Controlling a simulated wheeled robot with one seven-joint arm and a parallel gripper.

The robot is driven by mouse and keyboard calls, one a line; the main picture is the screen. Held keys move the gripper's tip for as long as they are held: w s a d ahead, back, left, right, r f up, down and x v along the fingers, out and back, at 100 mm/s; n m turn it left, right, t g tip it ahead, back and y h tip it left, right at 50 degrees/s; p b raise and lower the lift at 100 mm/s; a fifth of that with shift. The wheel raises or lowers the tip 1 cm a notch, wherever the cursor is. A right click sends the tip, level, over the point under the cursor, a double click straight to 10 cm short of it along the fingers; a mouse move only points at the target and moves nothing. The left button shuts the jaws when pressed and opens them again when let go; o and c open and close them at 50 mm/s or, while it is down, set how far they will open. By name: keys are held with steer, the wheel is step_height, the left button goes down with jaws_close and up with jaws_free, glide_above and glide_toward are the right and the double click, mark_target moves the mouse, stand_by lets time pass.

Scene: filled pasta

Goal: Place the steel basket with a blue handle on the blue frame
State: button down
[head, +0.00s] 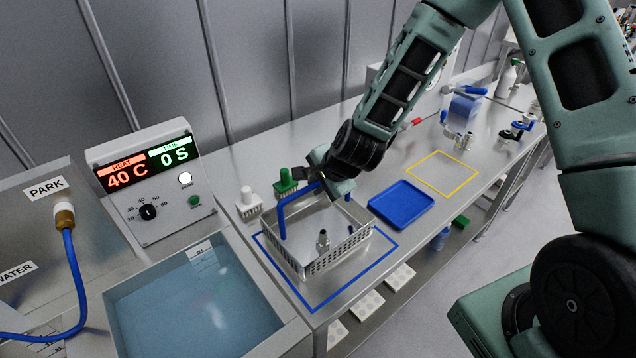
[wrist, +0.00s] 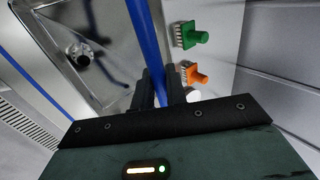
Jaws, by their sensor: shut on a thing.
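The steel basket (head: 335,250) is a shallow perforated metal tray with a tall blue handle (head: 283,205). In the head view it sits inside the blue frame (head: 384,256) marked on the steel counter, and I cannot tell whether its base touches the counter. A small metal fitting (head: 323,240) is inside it. My gripper (head: 322,186) is above the basket, shut on the top of the blue handle. In the wrist view the handle (wrist: 148,45) runs between the fingers, and the basket's inside (wrist: 100,50) shows at left.
A green brush (head: 286,182) and a white brush (head: 248,204) stand behind the basket; an orange one (wrist: 194,74) shows in the wrist view. A blue tray (head: 401,204) and a yellow frame (head: 442,174) lie to the right. A water basin (head: 200,310) is at left, below the heater control box (head: 150,185).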

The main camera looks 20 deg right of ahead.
steer(key=shift+f, duration=0.1)
steer(key=c, duration=1.4)
jaws_free()
steer(key=b+v, duration=0.2)
steer(key=v, duration=0.9)
steer(key=s+a+r+n+g+y, duration=0.1)
steer(key=s+a+r+n+g, duration=0.2)
steer(key=s+a+n, duration=0.65)
steer(key=s+d+r+n+g+h, duration=0.1)
steer(key=s+r+n+g+h, duration=0.1)
steer(key=s+n, duration=1)
steer(key=s+r+g, duration=0.1)
steer(key=s, duration=0.1)
steer(key=shift+s+d+r+n+h, duration=0.2)
steer(key=shift+s+n+h, duration=0.1)
steer(key=shift+s+n, duration=0.1)
